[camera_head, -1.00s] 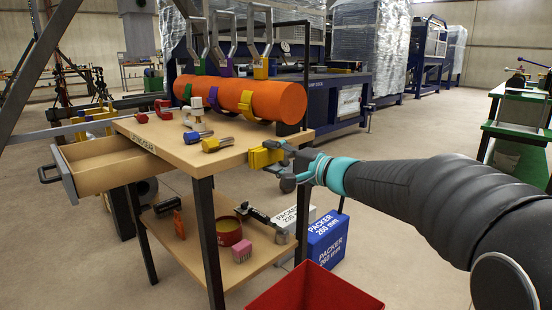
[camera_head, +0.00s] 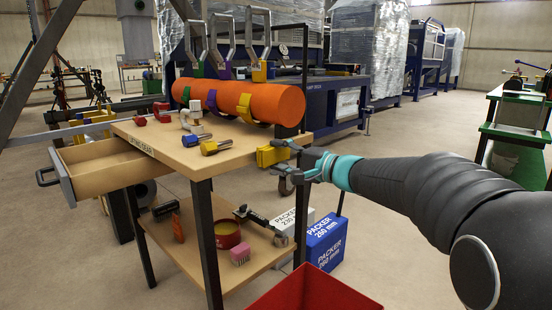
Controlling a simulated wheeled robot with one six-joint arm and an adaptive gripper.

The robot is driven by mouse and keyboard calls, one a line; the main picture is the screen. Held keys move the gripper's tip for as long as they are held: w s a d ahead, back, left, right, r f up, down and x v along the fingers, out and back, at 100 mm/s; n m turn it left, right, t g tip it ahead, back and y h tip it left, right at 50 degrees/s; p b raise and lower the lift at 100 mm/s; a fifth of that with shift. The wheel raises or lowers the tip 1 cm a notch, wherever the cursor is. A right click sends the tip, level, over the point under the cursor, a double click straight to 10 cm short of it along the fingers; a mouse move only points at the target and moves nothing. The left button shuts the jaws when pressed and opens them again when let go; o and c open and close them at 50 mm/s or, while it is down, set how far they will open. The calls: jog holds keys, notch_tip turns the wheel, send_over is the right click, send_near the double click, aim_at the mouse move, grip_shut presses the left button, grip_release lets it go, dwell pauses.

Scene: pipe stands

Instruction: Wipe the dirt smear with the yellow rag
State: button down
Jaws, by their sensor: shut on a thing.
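My gripper (camera_head: 290,152) is shut on a yellow folded thing, which I take for the yellow rag (camera_head: 271,156). It holds the rag just off the right edge of the wooden table top (camera_head: 178,154), below the orange pipe (camera_head: 262,102). I cannot tell whether the rag touches the table edge. I cannot make out a dirt smear on any surface in view.
Two bolts, one blue (camera_head: 196,139) and one yellow (camera_head: 216,146), lie on the table. Its drawer (camera_head: 100,180) stands open on the left. A red bin (camera_head: 315,290) is in front, and a blue packer box (camera_head: 326,242) stands beside the table.

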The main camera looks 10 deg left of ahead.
aim_at(268, 159)
jog(key=shift+w+d, duration=0.55)
jog(key=shift+w, duration=0.25)
jog(key=shift+w+d, duration=0.55)
jog(key=shift+w, duration=0.25)
jog(key=shift+s+a, duration=1.15)
jog(key=shift+s, duration=0.3)
jog(key=shift+s+a, duration=1.15)
jog(key=shift+s, duration=0.25)
jog(key=shift+w+d, duration=0.15)
jog(key=shift+w+d, duration=1.15)
jog(key=shift+w, duration=0.2)
jog(key=shift+w+d, duration=1.1)
jog(key=shift+w, duration=0.25)
jog(key=shift+s+a, duration=1.2)
jog(key=shift+s, duration=0.3)
jog(key=shift+s+a, duration=1.2)
jog(key=shift+s, duration=0.25)
jog(key=shift+d, duration=0.2)
jog(key=shift+v, duration=0.9)
